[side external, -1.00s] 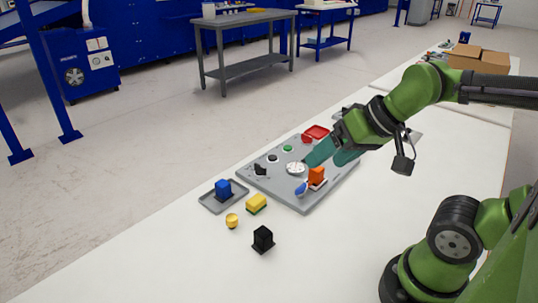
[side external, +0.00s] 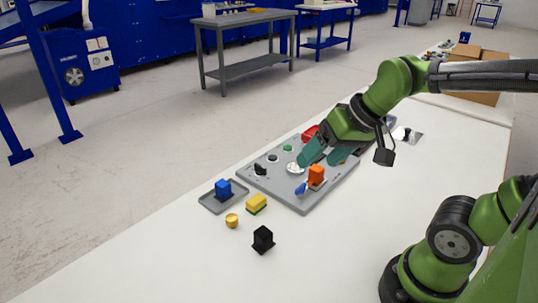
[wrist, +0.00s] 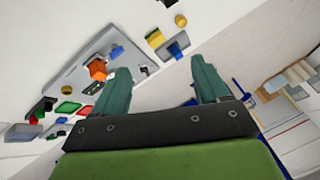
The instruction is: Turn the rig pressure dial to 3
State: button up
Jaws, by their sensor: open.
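The grey rig panel (side external: 308,203) lies on the white table. It carries a white round dial (side external: 293,168), a black knob (side external: 260,169) near its left edge, a green button (side external: 287,148) and an orange block with a blue handle (side external: 316,175). I cannot tell which is the pressure dial or read any setting. My gripper (side external: 319,160) is open and empty over the panel, with one fingertip close to the white dial; contact is unclear. In the wrist view the panel (wrist: 83,70) and orange block (wrist: 97,68) show left of my open fingers (wrist: 158,70).
A blue block (side external: 222,188) stands on a small grey tray (side external: 207,206) left of the panel. A yellow sponge-like block (side external: 256,203), a yellow round piece (side external: 231,220) and a black block (side external: 263,239) lie in front. Brown boxes (side external: 484,62) stand at the back right.

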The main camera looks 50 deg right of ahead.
jog(key=w+d+n+g+h, duration=0.1)
jog(key=w+d+n+g, duration=0.3)
jog(key=w, duration=0.9)
jog(key=n+g, duration=0.2)
jog(key=n, duration=1.6)
send_over(260, 169)
notch_tip(260, 169, down, 3)
jog(key=shift+h, duration=0.4)
jog(key=f, duration=1.6)
jog(key=shift+w+d+f, duration=0.2)
jog(key=shift+d+f, duration=0.05)
jog(key=c, duration=1.1)
jog(key=shift+o, duration=0.2)
